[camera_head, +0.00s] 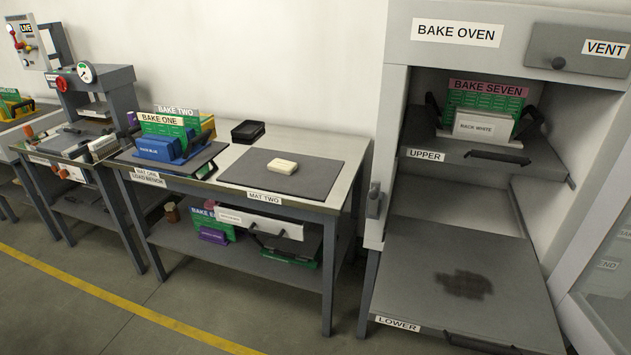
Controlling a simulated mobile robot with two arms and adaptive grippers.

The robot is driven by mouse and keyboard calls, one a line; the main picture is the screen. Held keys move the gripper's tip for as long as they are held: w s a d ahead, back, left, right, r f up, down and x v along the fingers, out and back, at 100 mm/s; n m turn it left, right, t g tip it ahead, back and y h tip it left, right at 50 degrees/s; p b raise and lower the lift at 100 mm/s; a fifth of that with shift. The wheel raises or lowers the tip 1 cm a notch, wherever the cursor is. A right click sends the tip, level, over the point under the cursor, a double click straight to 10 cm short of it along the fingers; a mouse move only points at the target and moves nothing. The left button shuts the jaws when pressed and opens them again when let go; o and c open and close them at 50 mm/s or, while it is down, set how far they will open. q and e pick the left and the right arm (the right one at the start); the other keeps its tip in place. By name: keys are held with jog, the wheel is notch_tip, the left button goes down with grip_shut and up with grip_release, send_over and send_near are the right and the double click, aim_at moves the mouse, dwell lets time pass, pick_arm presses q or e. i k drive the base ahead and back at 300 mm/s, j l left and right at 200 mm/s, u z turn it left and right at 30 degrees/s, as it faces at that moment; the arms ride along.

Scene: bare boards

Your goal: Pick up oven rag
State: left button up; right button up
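A small cream block-like item (283,166) lies on the dark mat labelled MAT TWO (318,180) on the load bench. It may be the folded oven rag, but its material is hard to tell. A flat dark patch with ragged edges (465,284) is on the lower oven shelf (430,235); it looks like a stain. Neither of my grippers is in view.
The bake oven (395,130) stands open at right. Its upper shelf (455,148) holds a BAKE SEVEN rack (485,89). A BAKE ONE rack (160,121) and black trays (247,131) are on the bench (341,150). Floor in front is clear.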

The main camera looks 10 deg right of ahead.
aim_at(279, 166)
jog(key=i+j+z, duration=0.2)
jog(key=i+j, duration=0.25)
jog(key=i+j+z, duration=0.2)
jog(key=i+j, duration=0.35)
jog(key=i+j+z, duration=0.2)
jog(key=i+j, duration=0.3)
jog(key=j, duration=0.15)
